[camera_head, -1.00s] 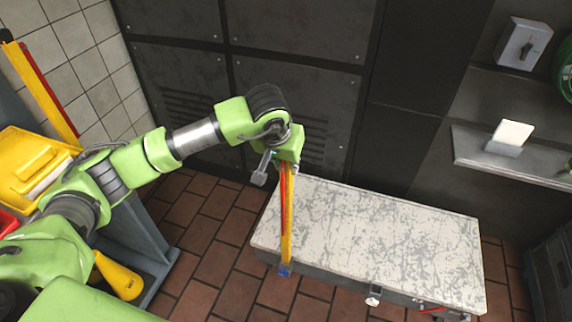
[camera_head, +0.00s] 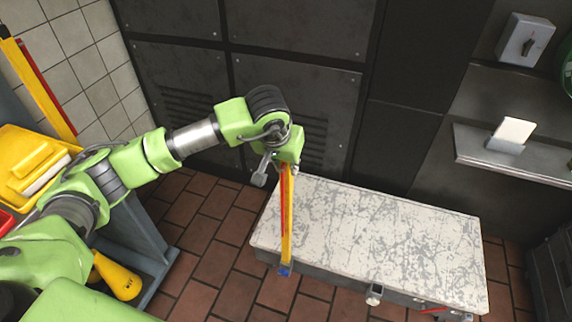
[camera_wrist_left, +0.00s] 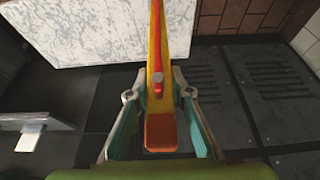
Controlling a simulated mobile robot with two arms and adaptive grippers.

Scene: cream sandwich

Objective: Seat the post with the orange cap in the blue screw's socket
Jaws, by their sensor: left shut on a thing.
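My left gripper (camera_head: 287,164) points down over the left end of the white bench. It is shut on a long yellow post (camera_head: 287,225) with a red strip along it, which hangs nearly upright. In the left wrist view the post (camera_wrist_left: 157,40) runs between the fingers, with the orange cap (camera_wrist_left: 161,132) at its near end. The post's lower end meets a small blue part (camera_head: 285,270), apparently the blue screw, at the bench's front left edge. I cannot tell whether the post is inside the socket or only touching it. My right gripper is not in view.
The worn white bench top (camera_head: 390,240) is bare. A grey clamp-like part (camera_head: 374,294) and a red handle (camera_head: 434,310) are on its front edge. A yellow bin (camera_head: 35,165) stands at left, and a metal shelf (camera_head: 510,162) is at right. Dark wall panels stand behind.

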